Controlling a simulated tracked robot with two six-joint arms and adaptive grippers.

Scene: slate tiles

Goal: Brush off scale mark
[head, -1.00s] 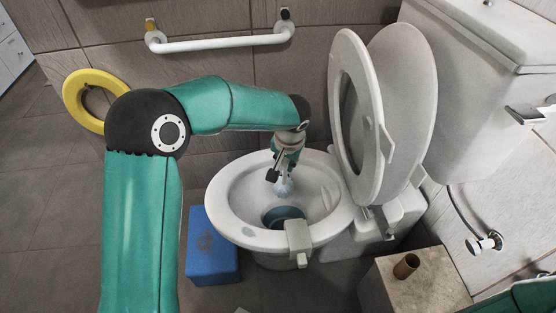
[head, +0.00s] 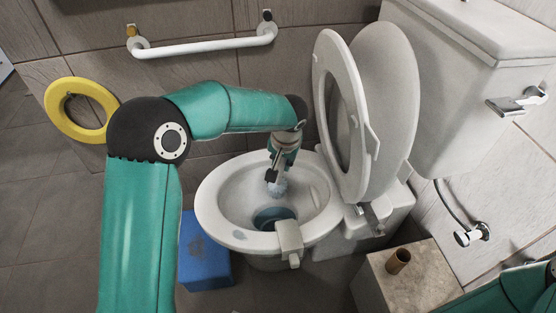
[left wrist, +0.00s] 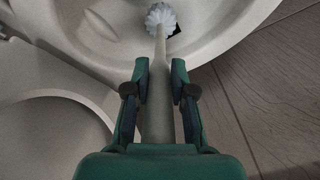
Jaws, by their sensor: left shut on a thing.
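The toilet bowl (head: 210,205) is white, with its seat and lid raised. My left gripper (head: 283,160) is over the back of the bowl, shut on the handle of a toilet brush. The white bristle head (head: 279,188) is down inside the bowl, by the back inner wall. In the left wrist view, the pale handle (left wrist: 158,95) runs between the fingers to the bristles (left wrist: 160,18). A dark patch (left wrist: 175,31) shows beside the bristles. A grey-blue spot (head: 239,235) lies on the front rim. I cannot tell which is the scale mark. My right gripper is out of view.
A pale block (head: 289,236) hangs over the front rim. The raised seat (head: 325,75) and cistern (head: 440,90) stand right. A stone-like box (head: 395,285) with a brown tube (head: 398,262) is front right. A blue box (head: 203,255) stands left of the bowl. A white grab bar (head: 205,45) crosses the wall.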

